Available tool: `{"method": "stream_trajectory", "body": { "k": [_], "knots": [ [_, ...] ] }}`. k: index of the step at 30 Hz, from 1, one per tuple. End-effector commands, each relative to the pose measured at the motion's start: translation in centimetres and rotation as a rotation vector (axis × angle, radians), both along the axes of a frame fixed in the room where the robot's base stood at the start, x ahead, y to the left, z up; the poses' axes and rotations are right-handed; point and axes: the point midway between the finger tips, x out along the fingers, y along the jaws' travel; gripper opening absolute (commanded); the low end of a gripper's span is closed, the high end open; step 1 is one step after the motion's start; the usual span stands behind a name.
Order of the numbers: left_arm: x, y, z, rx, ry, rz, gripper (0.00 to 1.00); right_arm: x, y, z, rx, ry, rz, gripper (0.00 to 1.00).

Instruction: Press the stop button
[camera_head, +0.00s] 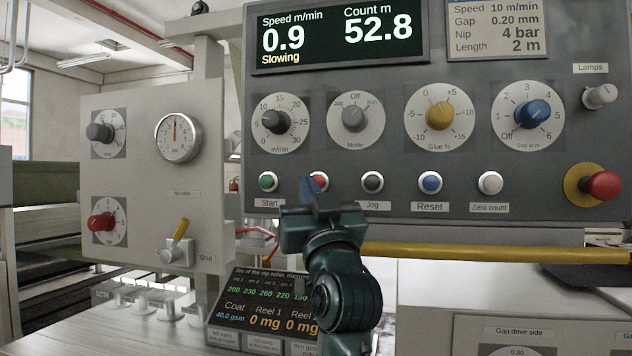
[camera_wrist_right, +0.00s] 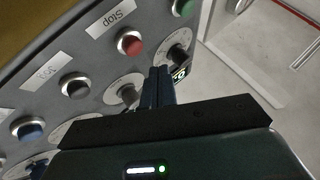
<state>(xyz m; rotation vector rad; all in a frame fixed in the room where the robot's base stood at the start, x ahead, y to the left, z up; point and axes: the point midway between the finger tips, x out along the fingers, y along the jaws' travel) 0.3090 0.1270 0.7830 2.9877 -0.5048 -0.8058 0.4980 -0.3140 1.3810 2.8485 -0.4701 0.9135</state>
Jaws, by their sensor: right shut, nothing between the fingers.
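The red stop button (camera_head: 321,182) sits in the button row of the grey panel (camera_head: 300,158), between the green start button (camera_head: 268,181) and the black jog button (camera_head: 372,181). My right gripper (camera_head: 308,186) is shut and empty, its fingertips partly over the stop button and hiding its label in the head view. In the right wrist view the stop button (camera_wrist_right: 130,43) shows whole, with its "Stop" label (camera_wrist_right: 110,17). There the closed fingertips (camera_wrist_right: 160,72) appear beside the button, with a gap in the picture. My left gripper is not in view.
The display (camera_head: 340,35) reads speed 0.9, count 52.8 and "Slowing". Blue reset (camera_head: 430,182) and white zero-count (camera_head: 490,183) buttons continue the row. A red mushroom knob (camera_head: 603,186) stands out at right. A yellow bar (camera_head: 480,252) runs below the panel.

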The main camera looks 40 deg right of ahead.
Motion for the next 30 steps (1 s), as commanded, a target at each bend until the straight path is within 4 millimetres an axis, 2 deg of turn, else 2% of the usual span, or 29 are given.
{"method": "stream_trajectory", "body": {
  "k": [9, 30],
  "knots": [
    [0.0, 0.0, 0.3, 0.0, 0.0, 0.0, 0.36, -1.7, 2.0, 0.0, 0.002, 0.0, 0.0, 0.0],
    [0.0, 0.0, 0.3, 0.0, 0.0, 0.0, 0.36, -1.8, 2.1, 0.0, 0.001, 0.001, -0.001, 0.0]
  ]
}}
